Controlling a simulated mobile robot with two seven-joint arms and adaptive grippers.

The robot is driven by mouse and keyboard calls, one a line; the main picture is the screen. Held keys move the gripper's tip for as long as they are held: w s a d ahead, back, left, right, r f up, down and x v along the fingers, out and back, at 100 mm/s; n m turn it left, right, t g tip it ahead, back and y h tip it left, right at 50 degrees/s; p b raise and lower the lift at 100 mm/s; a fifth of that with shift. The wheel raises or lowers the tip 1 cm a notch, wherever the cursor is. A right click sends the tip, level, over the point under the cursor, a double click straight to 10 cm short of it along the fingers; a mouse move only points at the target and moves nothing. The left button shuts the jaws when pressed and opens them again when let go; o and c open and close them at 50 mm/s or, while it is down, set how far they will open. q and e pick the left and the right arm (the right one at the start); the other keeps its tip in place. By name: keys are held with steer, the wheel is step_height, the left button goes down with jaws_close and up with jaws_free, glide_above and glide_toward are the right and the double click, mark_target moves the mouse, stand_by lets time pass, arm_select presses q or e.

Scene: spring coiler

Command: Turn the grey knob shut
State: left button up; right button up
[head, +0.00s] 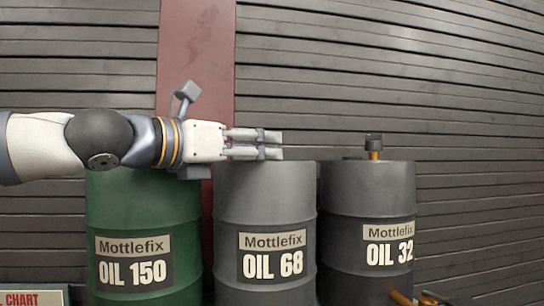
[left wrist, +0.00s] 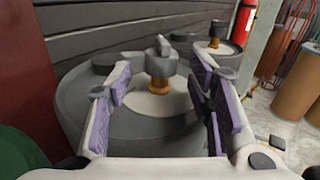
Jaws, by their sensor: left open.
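A grey knob on a brass stem (left wrist: 159,82) stands on the lid of the nearest drum in the left wrist view. In the head view this drum is the grey OIL 68 drum (head: 265,205), and its knob is hidden or hard to tell behind my fingers. My left gripper (head: 268,143) comes in level from the left, just above that drum's top. In the left wrist view its open fingers (left wrist: 161,75) stand on either side of the knob, with visible gaps and no clear contact. My right gripper is not in view.
The OIL 32 drum (head: 366,200) stands to the right with a similar dark knob (head: 374,141) on top. The green OIL 150 drum (head: 143,220) stands left. A slatted wall (head: 450,90) is behind. A red cylinder (left wrist: 243,23) and brown drums (left wrist: 304,85) show farther right.

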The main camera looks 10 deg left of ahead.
mark_target(268, 145)
arm_select(q)
steer(key=shift+r+x, duration=0.15)
steer(key=shift+x, duration=0.65)
steer(key=shift+r+x, duration=0.15)
steer(key=shift+x, duration=0.7)
steer(key=shift+s, duration=0.1)
